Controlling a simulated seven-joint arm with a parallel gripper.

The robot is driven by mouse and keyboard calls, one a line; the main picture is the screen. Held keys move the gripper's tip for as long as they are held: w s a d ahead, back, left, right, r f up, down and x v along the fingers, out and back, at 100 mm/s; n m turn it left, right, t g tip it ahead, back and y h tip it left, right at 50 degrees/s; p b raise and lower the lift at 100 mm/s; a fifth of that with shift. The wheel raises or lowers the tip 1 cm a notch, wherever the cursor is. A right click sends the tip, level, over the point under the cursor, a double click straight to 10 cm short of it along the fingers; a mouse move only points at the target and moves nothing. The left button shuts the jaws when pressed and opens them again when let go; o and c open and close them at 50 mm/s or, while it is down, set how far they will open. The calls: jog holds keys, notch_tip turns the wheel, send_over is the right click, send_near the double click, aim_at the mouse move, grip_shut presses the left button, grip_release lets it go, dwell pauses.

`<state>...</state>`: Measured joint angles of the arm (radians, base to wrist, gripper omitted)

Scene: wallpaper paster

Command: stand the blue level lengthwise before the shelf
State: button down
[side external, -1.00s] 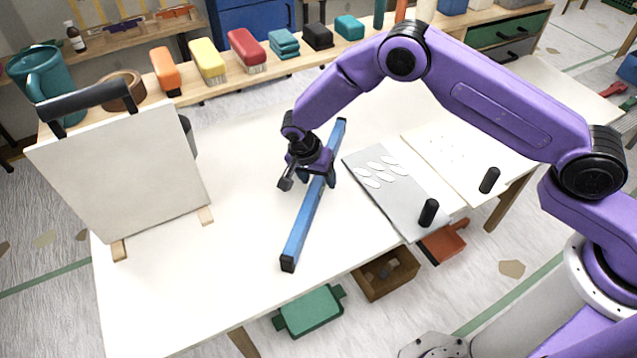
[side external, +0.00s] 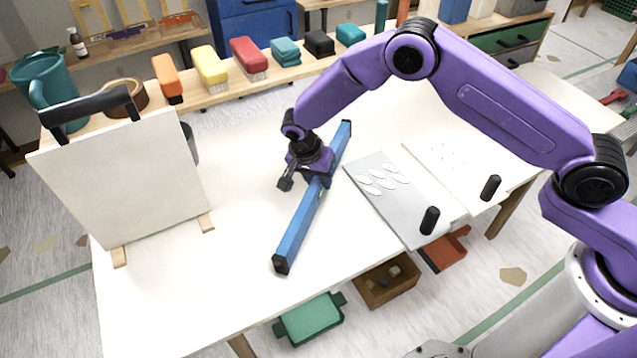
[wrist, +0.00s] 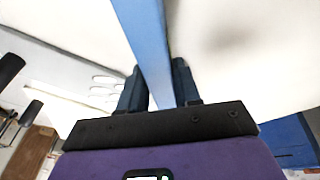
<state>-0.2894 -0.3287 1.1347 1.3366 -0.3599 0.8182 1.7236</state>
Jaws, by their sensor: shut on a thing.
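The blue level (side external: 300,228) is a long blue bar with dark end caps. In the side external view it slants across the middle of the white table, its near end toward the lower left. My gripper (side external: 314,180) is over its middle, shut on it. In the wrist view the level (wrist: 148,45) runs up between the two fingers (wrist: 158,88). Whether its underside touches the table cannot be told. The shelf (side external: 225,82) is the raised wooden strip along the table's back, bearing a row of brushes and blocks.
A grey panel (side external: 400,215) with white oval pieces and a black knob lies right of the level. The table between the level and the shelf is clear.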

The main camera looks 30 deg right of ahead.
jog(key=s+d+r, duration=0.6)
jog(key=s+r, duration=0.5)
jog(key=s, duration=0.1)
jog(key=w+d+r+n+t+y, duration=0.1)
jog(key=d+r+n, duration=0.35)
jog(key=d, duration=0.55)
jog(key=w+d+r+n+t+y, duration=0.1)
jog(key=d+r+n, duration=0.3)
jog(key=d, duration=0.5)
jog(key=w+f+n+y, duration=0.1)
jog(key=w+f+n, duration=0.4)
jog(key=w+n, duration=0.1)
jog(key=w+d+f+n+g+y, duration=0.1)
jog(key=w+f+n, duration=0.5)
jog(key=w, duration=0.3)
jog(key=w+d+f+n+g+y, duration=0.1)
jog(key=w+f+n+y, duration=0.1)
jog(key=w+f+n, duration=0.4)
jog(key=shift+w+d+n, duration=0.1)
jog(key=shift+w+n, duration=0.45)
jog(key=shift+w, duration=0.35)
jog(key=shift+w+f, duration=0.5)
jog(key=shift+f, duration=1.7)
